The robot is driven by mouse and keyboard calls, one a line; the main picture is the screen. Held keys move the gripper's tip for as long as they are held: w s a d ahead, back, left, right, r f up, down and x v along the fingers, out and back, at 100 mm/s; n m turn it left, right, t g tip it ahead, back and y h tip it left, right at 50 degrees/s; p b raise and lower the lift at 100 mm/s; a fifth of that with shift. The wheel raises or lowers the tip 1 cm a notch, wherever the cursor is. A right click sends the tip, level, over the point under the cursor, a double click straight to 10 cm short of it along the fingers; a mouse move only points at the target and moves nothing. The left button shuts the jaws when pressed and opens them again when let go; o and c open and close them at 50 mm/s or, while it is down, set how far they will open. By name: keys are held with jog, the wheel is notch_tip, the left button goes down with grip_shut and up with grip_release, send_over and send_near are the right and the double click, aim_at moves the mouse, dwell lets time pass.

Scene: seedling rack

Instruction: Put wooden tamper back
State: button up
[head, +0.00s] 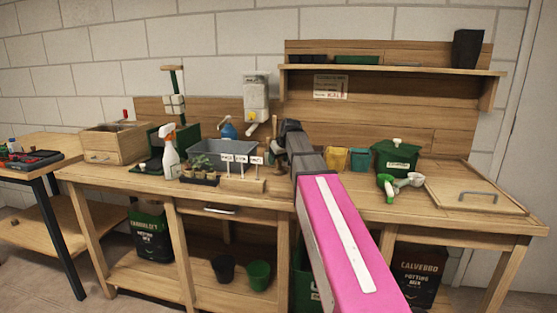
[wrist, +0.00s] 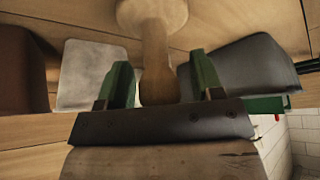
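A pale wooden piece with a round knob-like top and a narrower shaft, which looks like the wooden tamper (wrist: 157,60), stands in the upper middle of the wrist view. Its top is cut off by the frame edge and its lower end is hidden behind a dark bolted bar. Two green uprights, seemingly the fingers of my gripper (wrist: 157,90), stand on either side of the shaft. Whether they touch it is unclear. In the head view my dark gripper (head: 290,126) is over the middle of the bench, seen from behind.
A grey tray (head: 205,152), a spray bottle (head: 170,158), seedlings (head: 200,165) and a labelled wooden block (head: 242,184) stand left of my arm.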

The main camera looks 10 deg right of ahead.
jog(key=v, duration=1.2)
jog(key=shift+r, duration=0.15)
